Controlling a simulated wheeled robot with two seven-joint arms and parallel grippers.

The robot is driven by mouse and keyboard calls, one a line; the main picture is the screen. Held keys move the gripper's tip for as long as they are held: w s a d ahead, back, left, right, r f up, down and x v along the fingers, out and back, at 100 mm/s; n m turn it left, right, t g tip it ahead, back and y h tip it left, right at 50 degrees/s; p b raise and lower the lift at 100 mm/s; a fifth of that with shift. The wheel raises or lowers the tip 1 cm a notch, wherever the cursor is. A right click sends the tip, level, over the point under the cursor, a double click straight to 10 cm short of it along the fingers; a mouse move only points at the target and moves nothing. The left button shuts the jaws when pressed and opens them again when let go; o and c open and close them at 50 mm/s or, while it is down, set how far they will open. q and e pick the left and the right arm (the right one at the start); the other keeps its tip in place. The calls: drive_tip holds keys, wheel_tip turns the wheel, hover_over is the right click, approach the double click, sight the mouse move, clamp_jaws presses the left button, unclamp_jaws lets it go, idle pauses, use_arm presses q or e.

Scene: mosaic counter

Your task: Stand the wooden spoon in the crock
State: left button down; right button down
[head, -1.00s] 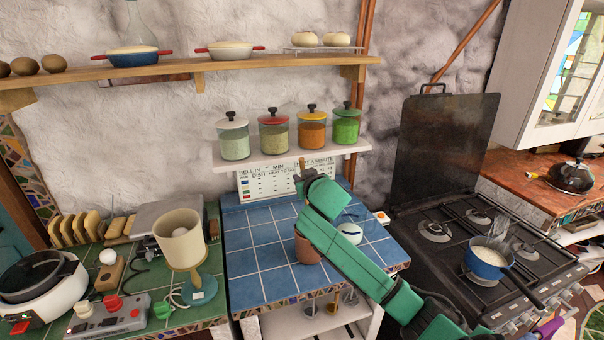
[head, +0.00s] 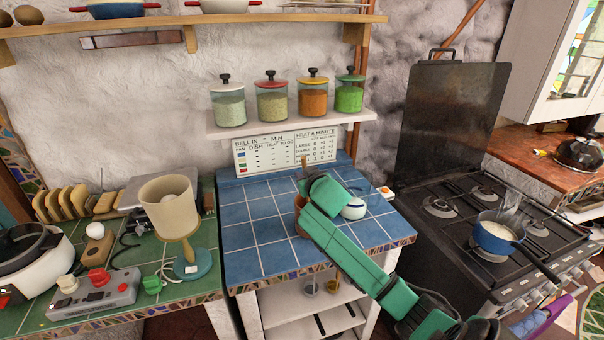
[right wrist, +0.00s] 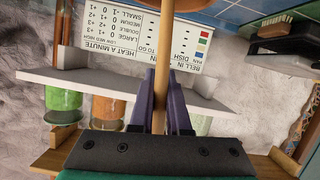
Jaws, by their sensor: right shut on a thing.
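The wooden spoon (head: 304,160) shows in the head view as a short upright piece of handle above my right gripper (head: 308,178). In the right wrist view its pale handle (right wrist: 163,50) runs between the purple fingers of my right gripper (right wrist: 160,105), which is shut on it. The terracotta crock (head: 298,202) stands on the blue tiled counter (head: 250,245), mostly hidden behind my green right arm. The gripper is just above the crock. The spoon's lower end is hidden, so I cannot tell whether it is inside the crock. My left gripper is not in view.
A white pot (head: 354,208) stands just right of the crock. A shelf (head: 290,128) with several glass jars and a printed sign (head: 285,150) are behind. A lamp (head: 175,215) is left, the stove (head: 450,215) right. The counter's left part is clear.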

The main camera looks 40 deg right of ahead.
drive_tip(key=shift+f, duration=0.3)
unclamp_jaws()
wheel_tip(320, 180, up, 10)
drive_tip(key=p, duration=0.9)
drive_tip(key=shift+p, duration=0.4)
idle(0.3)
